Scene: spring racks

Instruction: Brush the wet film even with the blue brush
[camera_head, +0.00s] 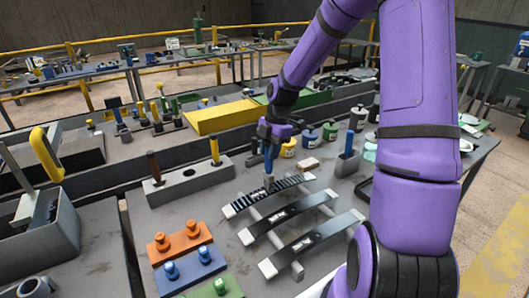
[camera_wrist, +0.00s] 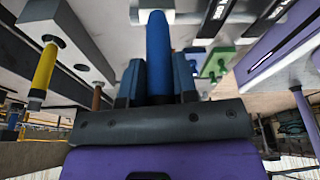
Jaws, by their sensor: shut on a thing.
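My gripper (camera_head: 272,133) is shut on the blue brush (camera_head: 268,157), which hangs bristles down. In the wrist view the blue handle (camera_wrist: 160,45) stands between the two fingers of my gripper (camera_wrist: 158,82). The brush tip is at the farthest of three dark bars (camera_head: 270,196), whose top shows pale and dark stripes. I cannot tell whether the bristles touch it. The middle bar (camera_head: 290,213) and the near bar (camera_head: 312,243) look mostly smooth and dark, each with a pale label. The bars have white ends and lie across a pale rack.
A grey holder (camera_head: 183,187) with a brown and a yellow handle has an open hole between them. Orange (camera_head: 180,243), blue (camera_head: 189,269) and green blocks with knobs stand at front left.

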